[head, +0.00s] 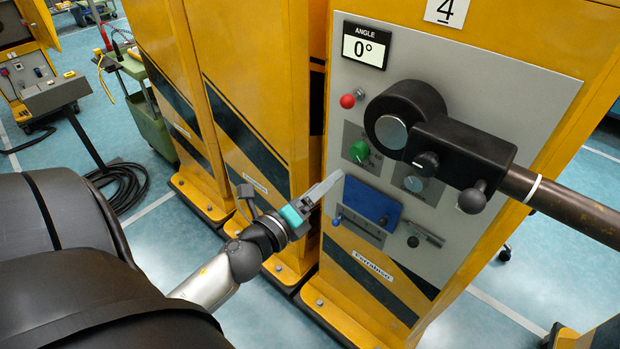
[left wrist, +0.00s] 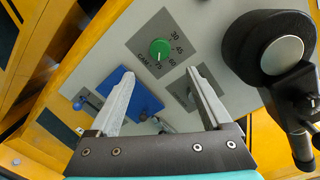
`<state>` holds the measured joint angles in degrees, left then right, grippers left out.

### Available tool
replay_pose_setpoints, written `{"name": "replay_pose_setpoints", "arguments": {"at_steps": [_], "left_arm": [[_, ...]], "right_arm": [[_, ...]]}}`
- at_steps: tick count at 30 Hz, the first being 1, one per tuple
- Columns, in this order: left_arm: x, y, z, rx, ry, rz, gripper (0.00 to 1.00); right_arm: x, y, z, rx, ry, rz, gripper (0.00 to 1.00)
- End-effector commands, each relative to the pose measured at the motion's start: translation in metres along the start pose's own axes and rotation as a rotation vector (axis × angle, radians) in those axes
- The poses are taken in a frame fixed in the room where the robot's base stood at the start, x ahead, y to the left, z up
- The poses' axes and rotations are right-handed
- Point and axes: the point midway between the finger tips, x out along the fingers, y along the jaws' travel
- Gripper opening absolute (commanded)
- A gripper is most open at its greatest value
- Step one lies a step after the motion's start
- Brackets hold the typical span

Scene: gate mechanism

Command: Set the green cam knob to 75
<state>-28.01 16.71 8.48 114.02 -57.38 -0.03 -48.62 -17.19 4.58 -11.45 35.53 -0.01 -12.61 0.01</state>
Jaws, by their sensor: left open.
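The green cam knob (head: 359,151) sits on a grey square plate on the gate's light panel. In the left wrist view the green knob (left wrist: 159,48) shows ahead of the fingers, with a printed scale beside it showing 30, 45 and 60 and the word CAM. A pale mark shows at the knob's lower edge; its exact setting is hard to read. My left gripper (head: 327,188) is open and empty, below and left of the knob in the head view, apart from it. In the left wrist view its fingers (left wrist: 160,76) are spread wide. My right gripper is not in view.
A black crank housing with a long dark bar (head: 570,205) juts out right of the knob. A red knob (head: 347,101) is above; a grey dial (head: 413,184) and a blue block (head: 372,201) are nearby. The angle display (head: 366,46) reads 0°.

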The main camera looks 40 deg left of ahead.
Motion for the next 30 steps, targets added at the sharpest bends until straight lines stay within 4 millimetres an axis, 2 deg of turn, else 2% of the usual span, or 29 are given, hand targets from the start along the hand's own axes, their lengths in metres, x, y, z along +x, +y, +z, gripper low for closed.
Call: {"name": "replay_pose_setpoints", "arguments": {"at_steps": [3, 10, 30], "left_arm": [[-0.017, 0.001, -0.001, 0.000, 0.000, 0.002, 0.83], [-0.033, 0.001, 0.000, 0.000, 0.000, 0.000, 0.83], [-0.035, 0.000, 0.000, 0.001, 0.000, 0.000, 0.83]], "right_arm": [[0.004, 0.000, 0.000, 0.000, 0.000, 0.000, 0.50], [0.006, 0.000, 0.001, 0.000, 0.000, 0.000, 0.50], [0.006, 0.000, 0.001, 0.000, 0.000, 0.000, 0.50]]}}
